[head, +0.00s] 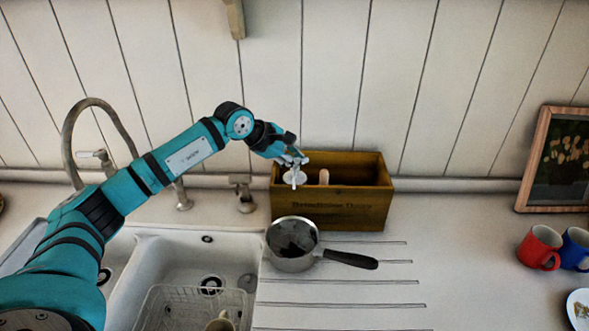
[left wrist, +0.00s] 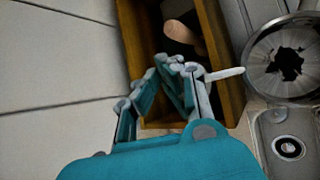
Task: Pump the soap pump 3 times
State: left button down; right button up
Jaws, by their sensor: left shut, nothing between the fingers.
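The soap pump (head: 296,178) is white and sits at the left end of a wooden box; its body is hidden by the box wall. In the left wrist view its white spout (left wrist: 228,73) sticks out to the right beside my fingertips. My left gripper (head: 294,160) is shut and empty, with its fingertips right over the pump head. In the left wrist view the fingertips of my left gripper (left wrist: 174,62) meet above the box opening and hide most of the pump. I cannot tell whether they touch it or whether the head is pressed down. My right gripper is not in view.
The wooden box (head: 335,211) stands against the plank wall and also holds something with a rounded wooden end (head: 324,176). A saucepan (head: 292,258) sits in front of it, beside the white sink (head: 185,262). A red mug (head: 538,248) and blue mug (head: 575,250) stand far right.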

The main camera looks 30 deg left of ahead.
aim_at(296, 167)
pick_arm(q)
jog(key=shift+r, duration=0.15)
jog(key=shift+r+p, duration=1.65)
jog(key=shift+r, duration=1.3)
